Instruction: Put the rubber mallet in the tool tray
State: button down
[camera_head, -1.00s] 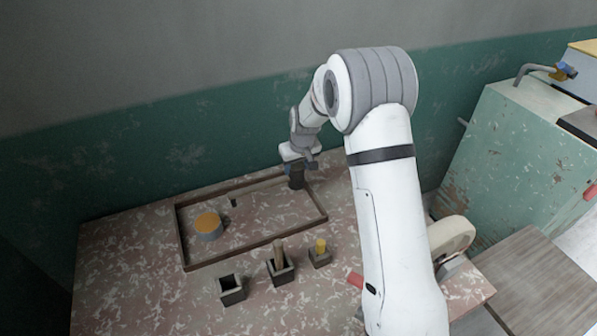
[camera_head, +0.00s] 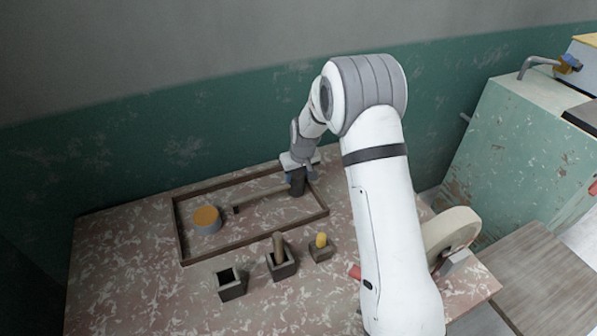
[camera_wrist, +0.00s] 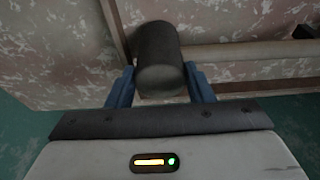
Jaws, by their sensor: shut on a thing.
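The rubber mallet (camera_head: 298,186) has a dark cylindrical head and a long wooden handle (camera_head: 262,196) with a dark end. It lies along the right part of the tool tray, inside its rim. The tool tray (camera_head: 222,253) is a shallow brown rectangular frame on the table. My gripper (camera_head: 298,175) is at the tray's back right, over the mallet head. In the wrist view the blue fingers of my gripper (camera_wrist: 160,85) are shut on the dark mallet head (camera_wrist: 158,55), one on each side. The handle runs off to the right there.
A grey round tin with an orange top (camera_head: 206,219) sits in the tray's left part. In front of the tray stand an empty square holder (camera_head: 231,286), one with a wooden handle (camera_head: 281,262) and one with a yellow piece (camera_head: 320,247). A pale wheel (camera_head: 452,230) stands at the right.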

jog(key=shift+f+b, duration=0.5)
dwell(0.3)
jog(key=c, duration=0.6)
grip_release()
jog(key=s+d+r+m, duration=0.1)
jog(key=s+d+r, duration=0.3)
jog(key=s+r, duration=0.5)
jog(key=s+d+r+m, duration=0.1)
jog(key=s+d+r, duration=0.4)
jog(key=r, duration=0.5)
jog(key=s+d+r+m, duration=0.1)
jog(key=s+d+r, duration=0.1)
jog(key=s, duration=0.8)
jog(key=s+d+r+m+h+p, duration=0.1)
jog(key=s+d+r, duration=0.1)
jog(key=s, duration=0.9)
jog(key=shift+d, duration=0.3)
jog(key=shift+s+d+m, duration=0.1)
jog(key=shift+s+m, duration=0.2)
jog(key=shift+s, duration=0.3)
jog(key=shift+c, duration=0.2)
